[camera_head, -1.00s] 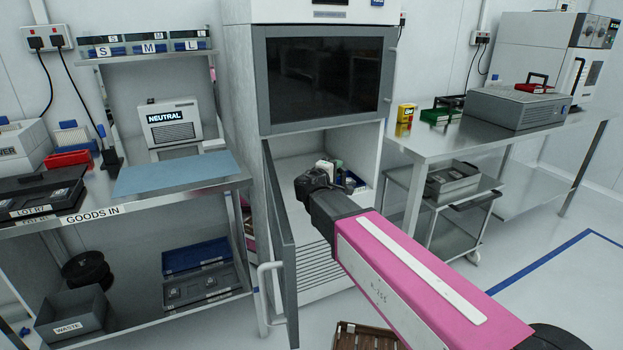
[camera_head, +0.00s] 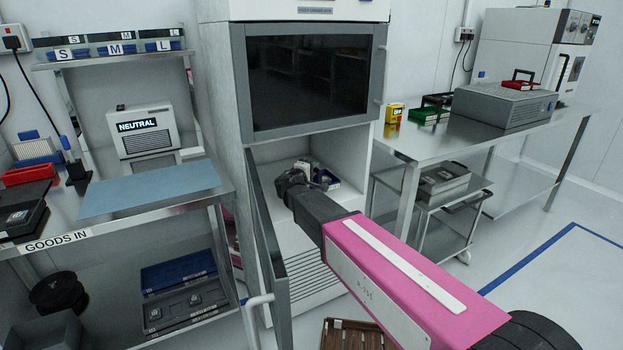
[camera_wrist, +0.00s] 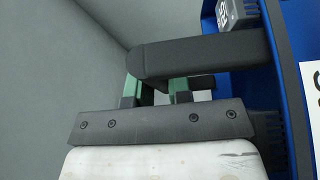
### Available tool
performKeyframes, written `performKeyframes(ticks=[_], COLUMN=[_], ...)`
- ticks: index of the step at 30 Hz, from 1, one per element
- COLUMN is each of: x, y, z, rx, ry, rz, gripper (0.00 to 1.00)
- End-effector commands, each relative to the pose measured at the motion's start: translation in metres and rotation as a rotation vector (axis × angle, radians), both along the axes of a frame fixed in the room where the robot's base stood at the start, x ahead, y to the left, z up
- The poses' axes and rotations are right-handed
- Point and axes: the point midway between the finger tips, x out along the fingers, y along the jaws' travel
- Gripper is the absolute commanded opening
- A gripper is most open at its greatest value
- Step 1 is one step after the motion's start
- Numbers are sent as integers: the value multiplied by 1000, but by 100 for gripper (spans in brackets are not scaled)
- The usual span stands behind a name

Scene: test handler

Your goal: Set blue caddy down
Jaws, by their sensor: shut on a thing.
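The blue caddy (camera_head: 333,185) is inside the open lower compartment of the white cabinet (camera_head: 345,160). Its blue wall (camera_wrist: 292,85) fills the right side of the wrist view, with a small grey labelled item (camera_wrist: 236,13) in it. My gripper (camera_wrist: 157,88), with green finger pads, is shut on the caddy's dark handle (camera_wrist: 205,55). In the head view my gripper (camera_head: 300,180) reaches into the compartment and covers part of the caddy. I cannot tell whether the caddy's underside touches the compartment floor.
The cabinet's lower door (camera_head: 266,250) stands open close to the left of my arm. A dark window panel (camera_head: 310,80) is above the opening. A steel bench (camera_head: 430,150) and a trolley (camera_head: 440,205) stand to the right. A brown crate (camera_head: 350,335) is on the floor in front.

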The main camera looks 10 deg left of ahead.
Motion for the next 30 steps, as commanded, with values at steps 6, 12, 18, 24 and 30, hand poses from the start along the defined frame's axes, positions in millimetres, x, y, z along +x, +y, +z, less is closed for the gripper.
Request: performKeyframes(ticks=[6, 12, 18, 24, 30], x=[25, 24, 24, 24, 24], y=[9, 8, 8, 8, 8], z=[-15, -35, -55, -55, -58], rx=[-1, -1, 0, 0, 1], ry=[-2, 0, -1, -2, -1], rz=[0, 0, 0, 0, 0], gripper=[0, 0, 0, 0, 32])
